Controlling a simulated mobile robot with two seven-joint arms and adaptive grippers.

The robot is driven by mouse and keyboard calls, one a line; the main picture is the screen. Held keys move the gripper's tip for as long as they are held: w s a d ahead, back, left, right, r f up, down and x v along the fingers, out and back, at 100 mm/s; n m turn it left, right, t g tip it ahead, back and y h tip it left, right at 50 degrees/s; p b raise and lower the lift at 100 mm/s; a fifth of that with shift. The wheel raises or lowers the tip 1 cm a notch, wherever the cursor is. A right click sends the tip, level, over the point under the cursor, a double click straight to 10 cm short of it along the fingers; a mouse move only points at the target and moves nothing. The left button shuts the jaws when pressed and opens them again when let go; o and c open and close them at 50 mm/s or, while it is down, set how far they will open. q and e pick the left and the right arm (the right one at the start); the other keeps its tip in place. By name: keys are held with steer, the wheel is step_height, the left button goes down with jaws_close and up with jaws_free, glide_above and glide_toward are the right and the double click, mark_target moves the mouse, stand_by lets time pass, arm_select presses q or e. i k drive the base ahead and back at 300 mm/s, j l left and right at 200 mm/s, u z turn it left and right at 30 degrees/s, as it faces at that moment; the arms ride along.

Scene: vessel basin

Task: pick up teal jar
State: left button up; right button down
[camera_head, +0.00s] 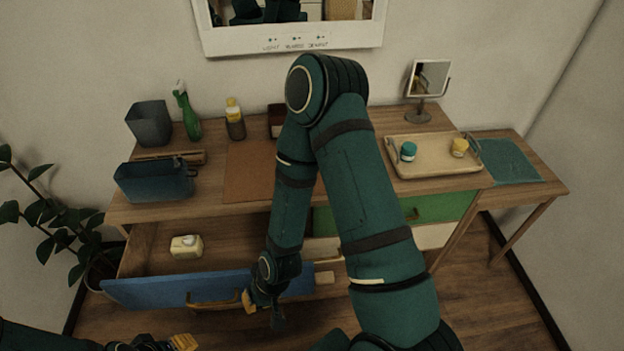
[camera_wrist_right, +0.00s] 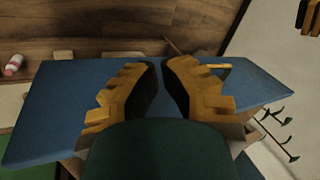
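The teal jar (camera_head: 408,151) with a pale lid stands upright at the left of a light wooden tray (camera_head: 432,168) on the right of the desk. My right gripper (camera_head: 262,308) is low at the front of the pulled-out blue drawer (camera_head: 165,291), near its handle (camera_head: 213,302) and far from the jar. In the right wrist view its two yellow-padded fingers (camera_wrist_right: 162,75) are apart with a narrow gap, blue panel showing between them. My left gripper (camera_head: 165,344) is at the bottom left edge, partly cut off; its opening is unclear.
A yellow jar (camera_head: 459,147) shares the tray. A mirror (camera_head: 427,80) stands behind it. A green spray bottle (camera_head: 186,112), a dark bin (camera_head: 150,124) and a blue box (camera_head: 154,180) are at left. A cream object (camera_head: 186,246) lies in the open drawer. My right arm crosses the desk's middle.

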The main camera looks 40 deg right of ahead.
mark_target(408, 150)
steer(key=z, duration=1.95)
